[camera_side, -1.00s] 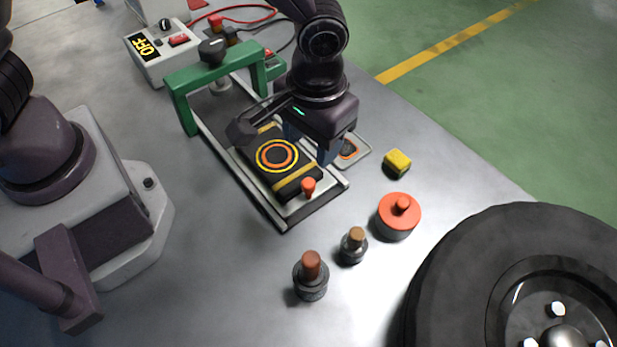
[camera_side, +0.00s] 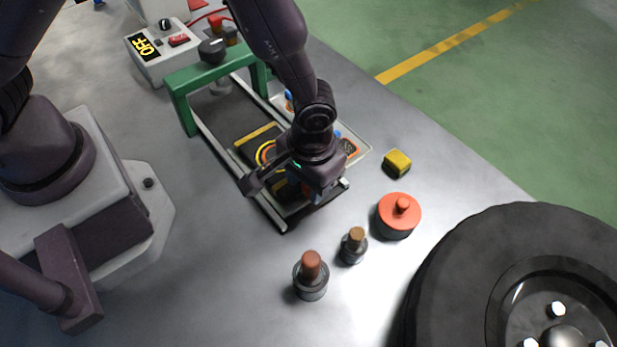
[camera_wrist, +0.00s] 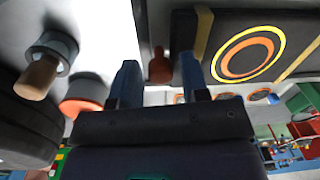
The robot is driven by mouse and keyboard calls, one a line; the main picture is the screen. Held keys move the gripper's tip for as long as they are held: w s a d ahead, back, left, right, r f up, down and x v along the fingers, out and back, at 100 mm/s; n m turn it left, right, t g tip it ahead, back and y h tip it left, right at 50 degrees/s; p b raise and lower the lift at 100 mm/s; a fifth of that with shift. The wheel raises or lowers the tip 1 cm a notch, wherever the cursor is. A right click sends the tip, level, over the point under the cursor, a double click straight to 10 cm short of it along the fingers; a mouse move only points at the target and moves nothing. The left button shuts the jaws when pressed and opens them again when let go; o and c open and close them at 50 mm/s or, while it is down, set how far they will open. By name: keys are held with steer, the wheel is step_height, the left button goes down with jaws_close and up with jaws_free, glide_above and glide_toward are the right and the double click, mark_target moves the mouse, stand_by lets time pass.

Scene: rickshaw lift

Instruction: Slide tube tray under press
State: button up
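The black tube tray (camera_side: 260,137), with yellow stripes and a yellow-orange ring mark, lies between the rails of a flat track. It also shows at the upper right of the wrist view (camera_wrist: 225,30). The green press frame (camera_side: 180,98) with a black knob spans the track's far end, apart from the tray. My gripper (camera_wrist: 159,60) is over the tray's near end, and its two blue fingers are apart. The tray's red knob (camera_wrist: 160,68) appears between them in the wrist view, with no visible grip. My gripper hides the knob in the side view.
A yellow block (camera_side: 397,163), a red-topped cylinder (camera_side: 398,217) and two pegs (camera_side: 354,245) (camera_side: 311,275) stand near the track. A large tyre (camera_side: 480,270) fills the lower right. A control box (camera_side: 158,50) reading OFF stands behind the press.

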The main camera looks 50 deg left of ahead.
jaws_close()
steer(key=a, duration=2)
steer(key=shift+a, duration=0.3)
steer(key=shift+o, duration=0.7)
jaws_free()
steer(key=shift+a, duration=0.1)
steer(key=shift+o, duration=0.6)
steer(key=shift+r, duration=0.15)
step_height(320, 180, up, 13)
steer(key=shift+d, duration=0.45)
